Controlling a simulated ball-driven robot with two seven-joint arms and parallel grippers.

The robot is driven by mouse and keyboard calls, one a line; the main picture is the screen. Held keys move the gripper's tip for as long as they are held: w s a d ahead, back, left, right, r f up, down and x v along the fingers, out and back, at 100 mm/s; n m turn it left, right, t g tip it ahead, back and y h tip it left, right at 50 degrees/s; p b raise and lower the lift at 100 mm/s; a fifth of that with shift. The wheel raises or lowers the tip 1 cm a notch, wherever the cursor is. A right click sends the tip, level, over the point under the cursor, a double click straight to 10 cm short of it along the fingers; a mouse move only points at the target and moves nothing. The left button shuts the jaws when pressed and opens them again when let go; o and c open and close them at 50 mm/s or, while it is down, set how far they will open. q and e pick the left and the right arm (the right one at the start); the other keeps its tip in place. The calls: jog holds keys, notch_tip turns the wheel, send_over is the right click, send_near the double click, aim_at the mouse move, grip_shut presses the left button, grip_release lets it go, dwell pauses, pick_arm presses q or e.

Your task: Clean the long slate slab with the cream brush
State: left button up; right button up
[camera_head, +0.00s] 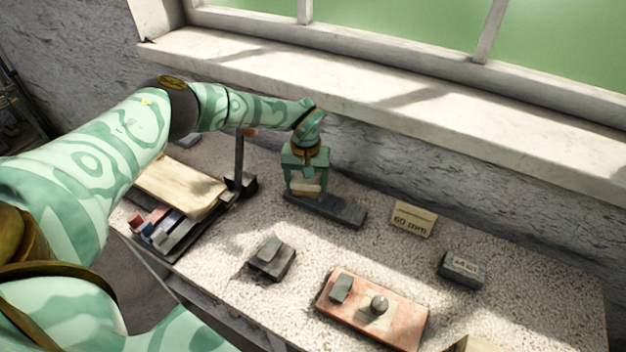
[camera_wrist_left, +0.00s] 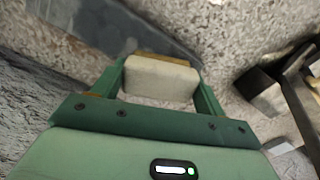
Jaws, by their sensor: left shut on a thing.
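The long slate slab (camera_head: 343,210) lies dark grey on the speckled worktop below the window sill. It also shows in the left wrist view (camera_wrist_left: 110,27), running past the gripper. My left gripper (camera_head: 305,189) is shut on the cream brush (camera_head: 306,186), above the left end of the slab. In the left wrist view the brush (camera_wrist_left: 161,79) sits between the fingers of the gripper (camera_wrist_left: 160,85) as a pale block with a tan edge. Whether its underside touches the slab is hidden. My right gripper is not in view.
A tray (camera_head: 165,252) of coloured blocks and a pale board (camera_head: 181,185) stand left, beside a dark upright post (camera_head: 239,160). A small dark block (camera_head: 271,257), a reddish board (camera_head: 398,323), a lettered card (camera_head: 413,220) and a grey lettered block (camera_head: 461,269) surround the slab.

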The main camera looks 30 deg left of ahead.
pick_arm(q)
jog(key=shift+a+f, duration=0.1)
jog(key=shift+w+d+b, duration=0.25)
jog(key=shift+w+d, duration=0.05)
jog(key=shift+d, duration=0.35)
jog(key=shift+w+d+b, duration=0.25)
jog(key=shift+d, duration=0.45)
jog(key=shift+w+d+b, duration=0.25)
jog(key=shift+w+d, duration=0.05)
jog(key=shift+d, duration=0.35)
jog(key=shift+s+a+p, duration=0.35)
jog(key=shift+a+p, duration=0.05)
jog(key=shift+a, duration=0.35)
jog(key=shift+s+a+p, duration=0.2)
jog(key=shift+s+a, duration=0.1)
jog(key=shift+a, duration=0.35)
jog(key=shift+s+a+p, duration=0.15)
jog(key=shift+s+a, duration=0.15)
jog(key=shift+a, duration=0.3)
jog(key=shift+w+d+r, duration=0.25)
jog(key=shift+d+r, duration=0.15)
jog(key=shift+d, duration=0.15)
jog(key=shift+w+d+r, duration=0.25)
jog(key=shift+d+r, duration=0.1)
jog(key=shift+d, duration=0.15)
